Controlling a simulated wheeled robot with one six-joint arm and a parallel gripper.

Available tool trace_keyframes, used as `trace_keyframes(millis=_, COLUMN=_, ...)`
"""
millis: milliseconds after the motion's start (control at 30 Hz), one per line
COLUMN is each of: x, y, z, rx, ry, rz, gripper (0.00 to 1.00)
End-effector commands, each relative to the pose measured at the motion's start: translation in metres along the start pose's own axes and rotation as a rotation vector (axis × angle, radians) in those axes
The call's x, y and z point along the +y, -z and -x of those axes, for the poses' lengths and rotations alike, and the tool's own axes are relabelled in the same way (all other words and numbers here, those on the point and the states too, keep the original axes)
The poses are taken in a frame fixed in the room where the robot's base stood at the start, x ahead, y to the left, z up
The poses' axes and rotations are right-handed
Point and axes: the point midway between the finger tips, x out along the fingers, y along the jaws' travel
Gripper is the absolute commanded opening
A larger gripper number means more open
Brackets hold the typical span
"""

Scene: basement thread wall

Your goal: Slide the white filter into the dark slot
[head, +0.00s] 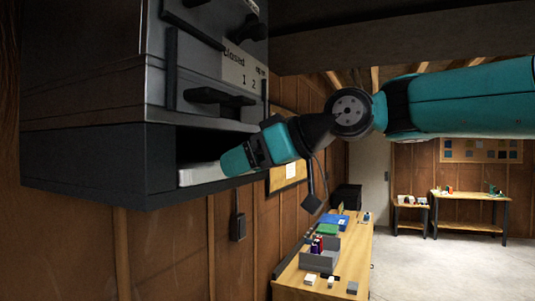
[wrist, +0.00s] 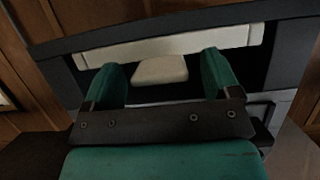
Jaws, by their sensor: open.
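The white filter (head: 201,174) sits in the dark slot of a housing (head: 97,166) low on the wall-mounted unit, its near edge showing in the opening. In the wrist view the filter's long pale edge (wrist: 195,41) spans most of the opening, with a pale tab (wrist: 160,71) sticking out from its middle. My gripper (head: 229,162) is at the slot's mouth. In the wrist view my gripper (wrist: 161,62) is open, with one teal finger on each side of the tab and gaps visible between them. The filter's far part is hidden inside the housing.
A workbench (head: 340,255) with boxes and small blocks stands below at right. Further tables (head: 468,195) stand at the back. The concrete floor between is clear.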

Motion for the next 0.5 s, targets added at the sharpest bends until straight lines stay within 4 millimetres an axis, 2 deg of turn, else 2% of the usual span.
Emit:
trace_keyframes(millis=167, x=0.001, y=-0.001, z=0.006, rx=0.002, ry=-0.001, rz=0.000, gripper=0.83)
trace_keyframes(millis=267, x=0.001, y=-0.002, z=0.021, rx=0.004, ry=-0.004, rz=0.002, gripper=0.83)
trace_keyframes(millis=500, x=0.003, y=-0.002, z=0.080, rx=0.003, ry=-0.007, rz=0.003, gripper=0.83)
